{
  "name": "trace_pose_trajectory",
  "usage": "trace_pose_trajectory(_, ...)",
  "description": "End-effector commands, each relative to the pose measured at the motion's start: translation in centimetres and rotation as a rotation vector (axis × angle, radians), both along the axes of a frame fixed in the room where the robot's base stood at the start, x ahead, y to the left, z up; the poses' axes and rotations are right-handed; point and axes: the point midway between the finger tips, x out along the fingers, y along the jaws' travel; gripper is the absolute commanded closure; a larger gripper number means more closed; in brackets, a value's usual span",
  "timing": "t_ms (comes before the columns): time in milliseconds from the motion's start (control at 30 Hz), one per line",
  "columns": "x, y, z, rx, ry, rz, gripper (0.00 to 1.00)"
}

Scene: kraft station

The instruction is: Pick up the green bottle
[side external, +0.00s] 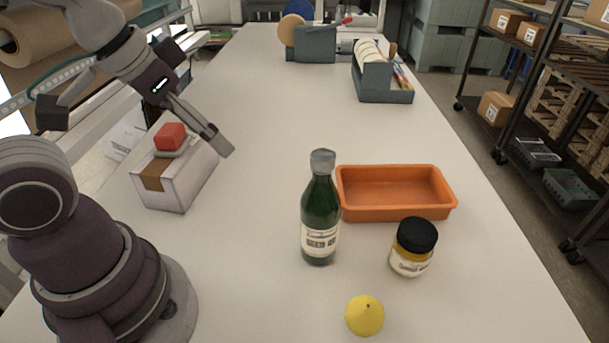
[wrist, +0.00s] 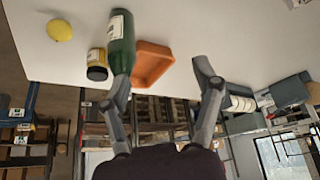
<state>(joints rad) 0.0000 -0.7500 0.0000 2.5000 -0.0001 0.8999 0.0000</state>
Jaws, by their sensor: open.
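The green bottle (side external: 320,210) stands upright on the white table, with a grey cap and a pale label. It also shows in the wrist view (wrist: 122,45), where the left fingertip overlaps its capped end in the picture. In the side view my gripper (side external: 222,148) is up and to the left of the bottle, well apart from it, above the table near the white box. In the wrist view my gripper (wrist: 163,75) has its two fingers spread wide, with nothing between them.
An orange tray (side external: 395,214) stands empty just right of the bottle. A black-lidded jar (side external: 411,262) and a lemon (side external: 365,316) are nearer the front. A white box (side external: 180,185) with a red block (side external: 170,136) on top stands at left. The table's middle is clear.

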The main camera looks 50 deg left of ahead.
Motion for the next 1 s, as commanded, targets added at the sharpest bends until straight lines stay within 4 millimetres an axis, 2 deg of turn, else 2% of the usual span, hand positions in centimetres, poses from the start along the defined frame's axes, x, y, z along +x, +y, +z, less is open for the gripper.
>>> trace_pose_trajectory(233,0.0,0.0,0.0,0.001,0.001,-0.004,0.37)
trace_pose_trajectory(333,0.9,-0.5,1.1,0.032,0.035,-0.09,0.37)
trace_pose_trajectory(500,4.8,-3.2,4.5,0.176,0.193,-0.544,0.37)
trace_pose_trajectory(600,7.1,-5.4,5.5,0.25,0.281,-0.847,0.37)
trace_pose_trajectory(700,8.7,-7.3,5.7,0.301,0.347,-1.1,0.37)
trace_pose_trajectory(833,9.6,-8.8,5.4,0.334,0.396,-1.307,0.37)
trace_pose_trajectory(1000,9.8,-9.2,4.3,0.343,0.414,-1.38,0.37)
